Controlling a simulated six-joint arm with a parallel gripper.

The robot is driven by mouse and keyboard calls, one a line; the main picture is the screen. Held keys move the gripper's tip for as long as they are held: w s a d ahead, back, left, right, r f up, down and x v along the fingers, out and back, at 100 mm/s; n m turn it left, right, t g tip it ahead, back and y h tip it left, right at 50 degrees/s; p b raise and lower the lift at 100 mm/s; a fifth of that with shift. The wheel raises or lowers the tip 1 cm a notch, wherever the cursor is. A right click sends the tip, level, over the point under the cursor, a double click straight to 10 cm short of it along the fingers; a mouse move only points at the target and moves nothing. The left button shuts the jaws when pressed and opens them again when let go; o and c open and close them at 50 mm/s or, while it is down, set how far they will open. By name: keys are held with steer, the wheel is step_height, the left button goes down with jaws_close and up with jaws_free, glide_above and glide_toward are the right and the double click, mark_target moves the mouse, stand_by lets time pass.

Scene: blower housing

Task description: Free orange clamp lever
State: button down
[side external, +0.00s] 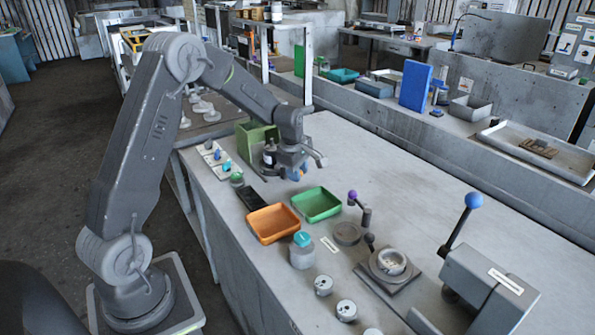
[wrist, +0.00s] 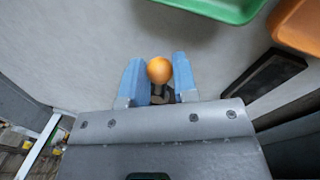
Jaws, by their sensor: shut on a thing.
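The orange clamp lever (wrist: 159,70) shows in the wrist view as a round orange knob on a short dark stem. My gripper (wrist: 156,78) has one blue finger on each side of it and is shut on it just below the knob. The lower end of the lever is hidden by the gripper body. In the side view my gripper (side external: 297,173) points down low over the far left part of the bench, next to a green box. The orange knob cannot be made out clearly there.
A green tray (side external: 316,204) and an orange tray (side external: 272,223) lie in front of the gripper. A black flat block (side external: 250,199) is beside them. Levers with purple (side external: 352,194) and blue (side external: 473,200) knobs stand farther right.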

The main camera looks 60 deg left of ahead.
steer(key=shift+w, duration=0.1)
steer(key=n, duration=0.1)
steer(key=w+n, duration=0.1)
steer(key=n, duration=0.1)
steer(key=w+n, duration=0.1)
steer(key=shift+w+a+n+y, duration=0.25)
steer(key=shift+a+n+y, duration=0.05)
steer(key=shift+a+y, duration=0.1)
steer(key=w+n, duration=0.1)
steer(key=a+n+g, duration=0.1)
steer(key=n, duration=0.1)
steer(key=shift+w+a+n, duration=0.1)
steer(key=shift+w+n, duration=0.2)
steer(key=shift+w, duration=0.1)
steer(key=n, duration=0.1)
steer(key=w+a+n, duration=0.1)
steer(key=n, duration=0.1)
steer(key=a+n, duration=0.1)
steer(key=shift+w+a+g+y, duration=0.1)
steer(key=shift+w+g+y, duration=0.2)
steer(key=shift+g, duration=0.1)
steer(key=shift+w+a+n+g, duration=0.15)
steer(key=shift+a+n, duration=0.35)
steer(key=shift+n, duration=0.5)
steer(key=shift+w+a+n+g, duration=0.15)
steer(key=shift+a+n, duration=0.35)
steer(key=shift+n, duration=0.5)
steer(key=shift+s, duration=0.1)
steer(key=c, duration=0.9)
jaws_free()
